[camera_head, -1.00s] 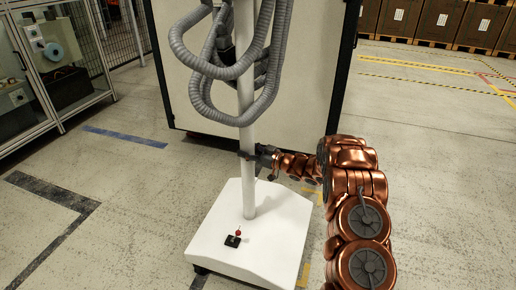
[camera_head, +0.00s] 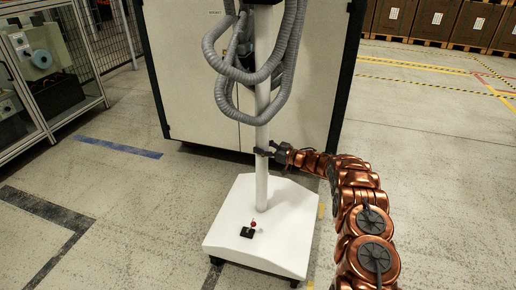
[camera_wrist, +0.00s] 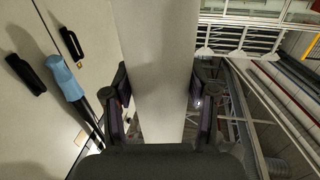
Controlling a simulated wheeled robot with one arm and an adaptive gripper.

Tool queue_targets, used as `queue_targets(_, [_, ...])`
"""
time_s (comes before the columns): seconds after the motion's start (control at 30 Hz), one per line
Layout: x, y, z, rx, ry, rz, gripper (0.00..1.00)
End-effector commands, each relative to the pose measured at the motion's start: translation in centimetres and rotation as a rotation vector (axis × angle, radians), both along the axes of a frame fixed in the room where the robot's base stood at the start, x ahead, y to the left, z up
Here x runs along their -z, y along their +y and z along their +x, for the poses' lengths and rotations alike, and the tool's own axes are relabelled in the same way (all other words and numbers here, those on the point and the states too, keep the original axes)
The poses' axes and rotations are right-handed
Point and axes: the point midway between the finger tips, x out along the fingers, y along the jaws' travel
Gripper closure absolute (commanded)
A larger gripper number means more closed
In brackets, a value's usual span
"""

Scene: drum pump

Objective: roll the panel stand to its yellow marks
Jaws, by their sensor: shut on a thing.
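The panel stand has a white base (camera_head: 285,235) with a small black box and red knob on it, and a white pole (camera_head: 262,185) hung with grey hoses. It stands upright in the middle of the head view. Yellow marks (camera_head: 322,210) show in small pieces along the base's right side; the rest is hidden by the base and my arm. My gripper (camera_head: 270,152) is shut on the pole above the base, reaching in from the right. In the wrist view the pole (camera_wrist: 160,60) runs between the two fingers.
A large pale cabinet (camera_head: 195,90) stands close behind the stand. A glazed machine enclosure (camera_head: 50,70) is at the left. Blue tape (camera_head: 118,147) and black tape (camera_head: 35,205) mark the floor. Boxes (camera_head: 455,22) stand at the back right; the floor at right is clear.

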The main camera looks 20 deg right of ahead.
Motion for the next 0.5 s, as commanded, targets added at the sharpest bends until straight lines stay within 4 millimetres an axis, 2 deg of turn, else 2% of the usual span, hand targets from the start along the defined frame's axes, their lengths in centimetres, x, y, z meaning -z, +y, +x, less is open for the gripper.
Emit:
queue_targets(0.13, [-0.11, -0.67, -0.02, 0.001, -0.003, 0.0, 1.0])
queue_targets(0.5, [-0.06, -0.93, -0.07, 0.002, -0.001, 0.001, 1.0])
